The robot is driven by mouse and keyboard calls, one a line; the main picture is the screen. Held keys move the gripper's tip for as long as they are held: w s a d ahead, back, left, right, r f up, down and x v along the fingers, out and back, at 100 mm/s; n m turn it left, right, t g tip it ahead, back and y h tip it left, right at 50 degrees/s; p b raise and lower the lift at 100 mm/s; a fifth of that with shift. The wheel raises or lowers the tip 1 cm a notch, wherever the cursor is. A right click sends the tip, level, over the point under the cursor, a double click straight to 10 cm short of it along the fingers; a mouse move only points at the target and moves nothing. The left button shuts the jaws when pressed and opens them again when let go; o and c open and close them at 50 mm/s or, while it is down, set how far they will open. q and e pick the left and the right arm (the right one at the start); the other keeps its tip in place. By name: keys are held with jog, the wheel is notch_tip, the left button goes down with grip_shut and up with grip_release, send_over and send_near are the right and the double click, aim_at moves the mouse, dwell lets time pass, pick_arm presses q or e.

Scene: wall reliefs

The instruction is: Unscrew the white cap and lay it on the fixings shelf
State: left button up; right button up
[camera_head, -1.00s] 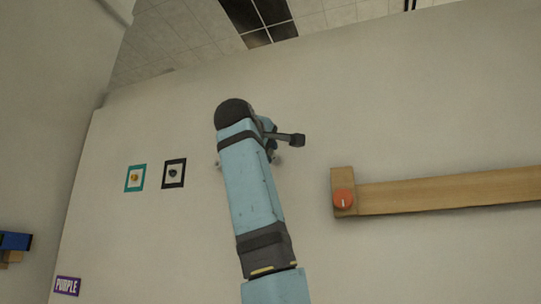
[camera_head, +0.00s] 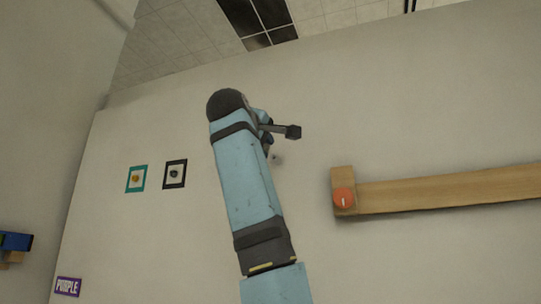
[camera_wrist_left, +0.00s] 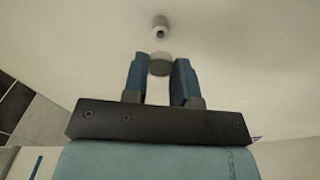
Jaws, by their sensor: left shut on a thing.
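In the left wrist view my left gripper (camera_wrist_left: 160,72) is shut on the white cap (camera_wrist_left: 160,64), a pale round piece between the two blue fingers. A short pale stub (camera_wrist_left: 160,27) with a dark end stands on the wall beyond it. A visible gap separates cap and stub. In the head view the stub (camera_head: 277,157) shows small, just right of my left arm, which hides the fingers and the cap. I cannot identify the fixings shelf with certainty. My right gripper is not in view.
Two framed squares, teal (camera_head: 136,178) and black (camera_head: 174,174), hang at the left. A PURPLE sign (camera_head: 67,286) and a blue object (camera_head: 14,241) are at lower left.

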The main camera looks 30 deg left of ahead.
pick_arm(q)
jog(key=shift+s+d, duration=0.15)
jog(key=shift+s, duration=0.3)
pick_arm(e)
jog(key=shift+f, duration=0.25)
pick_arm(q)
jog(key=shift+b+v, duration=0.45)
jog(key=shift+v, duration=0.5)
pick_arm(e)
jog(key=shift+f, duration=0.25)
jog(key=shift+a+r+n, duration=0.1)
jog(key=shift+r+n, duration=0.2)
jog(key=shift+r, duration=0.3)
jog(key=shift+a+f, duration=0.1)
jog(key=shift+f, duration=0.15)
